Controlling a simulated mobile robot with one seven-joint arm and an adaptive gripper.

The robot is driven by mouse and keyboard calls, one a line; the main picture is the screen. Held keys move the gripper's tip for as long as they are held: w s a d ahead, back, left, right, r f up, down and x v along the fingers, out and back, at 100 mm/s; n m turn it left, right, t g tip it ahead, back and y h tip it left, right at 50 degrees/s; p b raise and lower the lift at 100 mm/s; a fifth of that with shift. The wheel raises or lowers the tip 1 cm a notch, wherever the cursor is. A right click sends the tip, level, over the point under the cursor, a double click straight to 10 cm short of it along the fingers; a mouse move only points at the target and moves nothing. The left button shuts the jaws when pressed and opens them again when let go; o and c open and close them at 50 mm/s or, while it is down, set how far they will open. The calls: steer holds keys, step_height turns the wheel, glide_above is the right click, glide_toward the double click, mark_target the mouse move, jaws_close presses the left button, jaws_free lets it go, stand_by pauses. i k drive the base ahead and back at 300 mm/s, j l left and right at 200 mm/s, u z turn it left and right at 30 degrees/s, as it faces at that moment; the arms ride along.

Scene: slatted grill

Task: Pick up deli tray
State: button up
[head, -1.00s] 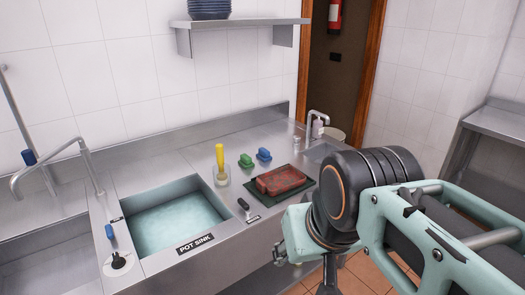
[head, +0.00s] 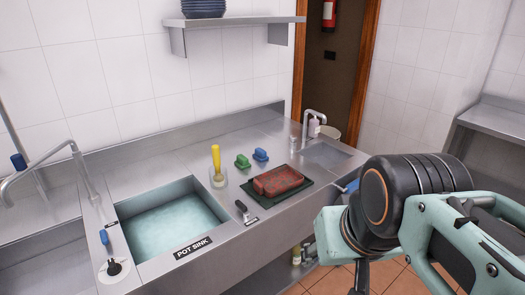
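A dark, flat rectangular tray (head: 299,196) lies on the steel counter right of the pot sink. A red, worn-looking block (head: 278,180) rests on it and covers most of it. I cannot tell for certain whether this is the deli tray. My arm reaches in from the right, in front of the counter. Only a dark part of my gripper (head: 360,280) shows below the wrist, at the lower edge, right of and apart from the tray. Its fingertips are hidden or cut off, so its opening does not show.
The pot sink (head: 170,222) holds water at left. A yellow-handled tool in a clear container (head: 217,176), a green item (head: 242,161), a blue item (head: 261,155) and a black-handled scraper (head: 245,212) are near the tray. A shelf (head: 240,21) with dark plates hangs above.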

mark_target(273, 183)
steer(key=i+l, duration=0.25)
steer(key=i, duration=0.15)
steer(key=i+l, duration=0.3)
steer(key=i, duration=0.15)
steer(key=i+l, duration=0.25)
steer(key=i, duration=0.15)
steer(key=i+l+u, duration=0.2)
steer(key=l, duration=0.2)
steer(key=i+l+u, duration=0.2)
steer(key=l, duration=0.2)
steer(key=i+j+z, duration=0.3)
